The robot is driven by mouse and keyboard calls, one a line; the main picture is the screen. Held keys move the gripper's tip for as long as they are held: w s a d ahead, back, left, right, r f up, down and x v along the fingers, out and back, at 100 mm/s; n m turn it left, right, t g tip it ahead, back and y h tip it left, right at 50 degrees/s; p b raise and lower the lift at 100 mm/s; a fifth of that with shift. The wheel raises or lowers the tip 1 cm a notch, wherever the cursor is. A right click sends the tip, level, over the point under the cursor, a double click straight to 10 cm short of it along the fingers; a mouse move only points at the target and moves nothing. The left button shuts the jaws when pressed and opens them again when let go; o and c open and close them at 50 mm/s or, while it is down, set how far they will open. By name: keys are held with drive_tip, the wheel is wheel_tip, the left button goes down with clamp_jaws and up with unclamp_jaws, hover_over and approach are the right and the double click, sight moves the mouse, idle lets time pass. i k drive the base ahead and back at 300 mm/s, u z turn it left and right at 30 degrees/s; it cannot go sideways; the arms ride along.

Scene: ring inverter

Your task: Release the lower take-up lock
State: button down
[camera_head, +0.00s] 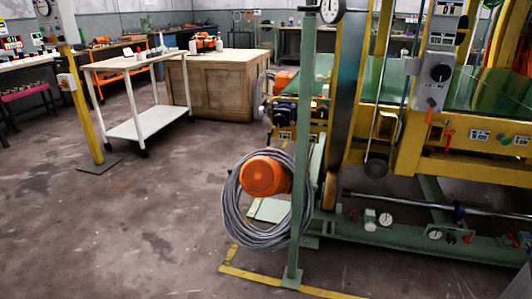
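A yellow and green machine (423,160) fills the right half of the head view. Along its low green base rail (400,237) sit small red levers, one at the left (354,215) and one farther right (468,238), with round white dials (385,219) near them. A long metal rod (410,203) runs just above the rail. Another red handle (448,135) is on the yellow frame higher up. I cannot tell which of these is the lower take-up lock. My gripper is not in view.
A green post (302,150) with a coiled grey cable and an orange motor (265,176) stands before the machine. Yellow tape (250,275) marks the floor there. A white cart (136,125) and wooden cabinet (222,90) stand behind. The floor at left is clear.

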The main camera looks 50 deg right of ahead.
sight(270, 132)
drive_tip(key=u, duration=0.05)
drive_tip(key=k, duration=1.65)
drive_tip(key=z, duration=0.55)
drive_tip(key=i, duration=1.05)
drive_tip(key=u, duration=0.15)
